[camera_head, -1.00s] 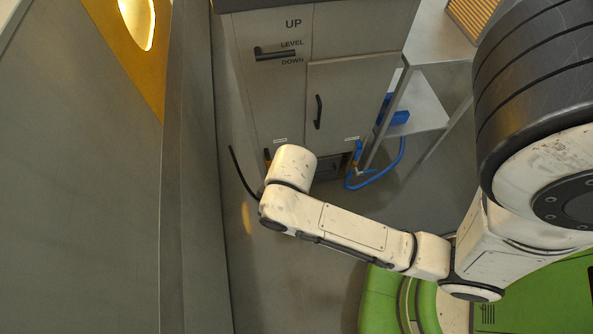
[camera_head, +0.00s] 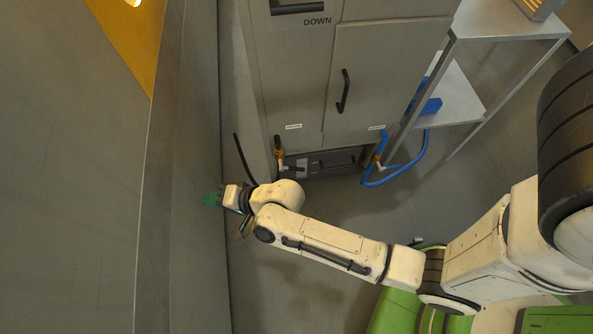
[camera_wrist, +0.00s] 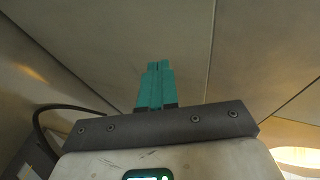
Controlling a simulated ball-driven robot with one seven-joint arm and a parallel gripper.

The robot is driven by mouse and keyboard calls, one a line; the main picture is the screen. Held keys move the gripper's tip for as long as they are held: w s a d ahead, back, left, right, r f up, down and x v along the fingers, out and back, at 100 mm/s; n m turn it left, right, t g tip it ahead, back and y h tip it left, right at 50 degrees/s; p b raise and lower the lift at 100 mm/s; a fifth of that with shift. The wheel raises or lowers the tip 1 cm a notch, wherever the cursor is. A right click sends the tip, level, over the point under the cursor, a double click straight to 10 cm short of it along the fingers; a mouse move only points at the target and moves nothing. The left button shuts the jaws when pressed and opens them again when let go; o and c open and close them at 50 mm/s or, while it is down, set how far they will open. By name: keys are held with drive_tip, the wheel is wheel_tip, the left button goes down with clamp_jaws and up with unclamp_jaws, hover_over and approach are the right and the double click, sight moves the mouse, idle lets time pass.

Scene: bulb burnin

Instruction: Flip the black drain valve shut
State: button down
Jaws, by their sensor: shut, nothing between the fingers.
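A small brass valve with a black handle (camera_head: 278,143) sits at the lower left of the grey cabinet in the head view. Its handle points up along the cabinet front; its exact angle is too small to tell. In the wrist view the teal fingers (camera_wrist: 157,85) are together and empty, facing plain grey panels. The valve does not show in the wrist view.
A second brass valve (camera_head: 378,160) with a blue hose (camera_head: 408,175) is at the cabinet's lower right. A black tube (camera_head: 242,157) curves up between my gripper and the cabinet. The grey wall (camera_head: 190,110) is close on the left. A metal table (camera_head: 510,22) stands right.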

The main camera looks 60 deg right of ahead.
drive_tip(key=w+d+f+m+t+h+b, duration=0.25)
drive_tip(key=f+m+t+h+b, duration=0.2)
drive_tip(key=f+m+b, duration=0.45)
drive_tip(key=w+d+f+m+t+h+b, duration=0.1)
drive_tip(key=d+f+m+t+h+b, duration=0.35)
drive_tip(key=m, duration=0.75)
drive_tip(key=s+d+f+m+g+h+b, duration=0.3)
drive_tip(key=s+f+m+g+h+b, duration=0.3)
drive_tip(key=s+f+m+h, duration=0.4)
drive_tip(key=s+d+f+m+g+h+b, duration=0.3)
drive_tip(key=s+f+m+g+h+b, duration=0.3)
drive_tip(key=m, duration=0.6)
drive_tip(key=w+d+r+g+h+p, duration=0.1)
drive_tip(key=d+r+p, duration=0.3)
drive_tip(key=d+r, duration=0.5)
drive_tip(key=shift+w+d+m+h, duration=0.3)
drive_tip(key=shift+w+d, duration=0.05)
drive_tip(key=shift+s+r+p, duration=0.1)
drive_tip(key=shift+p, duration=0.2)
